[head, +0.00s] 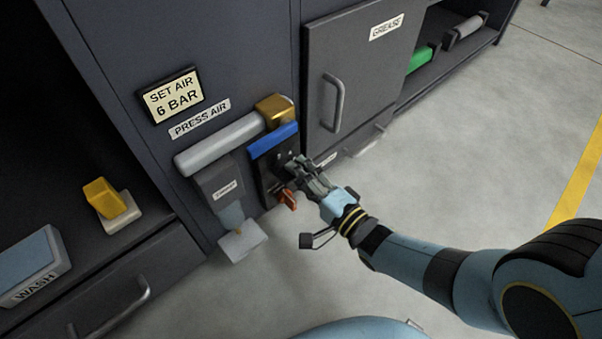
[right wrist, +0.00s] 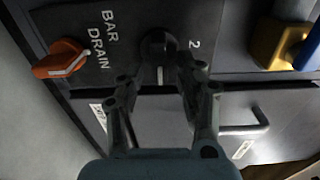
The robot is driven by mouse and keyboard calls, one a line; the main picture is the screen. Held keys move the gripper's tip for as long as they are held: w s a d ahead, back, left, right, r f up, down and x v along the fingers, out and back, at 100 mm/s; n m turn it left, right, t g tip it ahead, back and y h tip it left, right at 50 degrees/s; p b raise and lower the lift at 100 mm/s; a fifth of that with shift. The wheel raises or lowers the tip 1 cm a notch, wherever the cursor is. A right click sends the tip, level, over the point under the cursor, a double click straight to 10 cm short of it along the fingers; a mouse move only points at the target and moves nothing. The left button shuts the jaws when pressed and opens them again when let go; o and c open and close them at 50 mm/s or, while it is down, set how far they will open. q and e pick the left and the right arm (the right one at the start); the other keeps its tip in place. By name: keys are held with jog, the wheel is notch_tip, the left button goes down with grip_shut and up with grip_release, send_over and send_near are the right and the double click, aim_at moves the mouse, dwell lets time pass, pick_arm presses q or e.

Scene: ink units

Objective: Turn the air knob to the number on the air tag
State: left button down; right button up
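The air tag (head: 172,97) on the cabinet face in the head view reads "SET AIR 6 BAR". The dark air knob (right wrist: 158,46) shows in the right wrist view on a black panel marked "BAR", "DRAIN" and "2". Its white pointer line points down in that view, toward my gripper's base. My right gripper (head: 305,172) is at this panel (head: 263,172). In the right wrist view its fingertips (right wrist: 158,68) stand apart on either side of the knob; whether they press on it is unclear. The other scale numbers are hidden. My left gripper is out of view.
An orange drain knob (right wrist: 62,60) sits beside the air knob, also in the head view (head: 288,199). A blue bar (head: 273,140) and a brass block (head: 275,109) are above the panel. The grease door (head: 362,70) is right of it. Open floor (head: 480,140) lies further right.

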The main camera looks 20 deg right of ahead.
jog(key=v, duration=0.7)
jog(key=shift+s, duration=0.2)
jog(key=shift+d, duration=0.1)
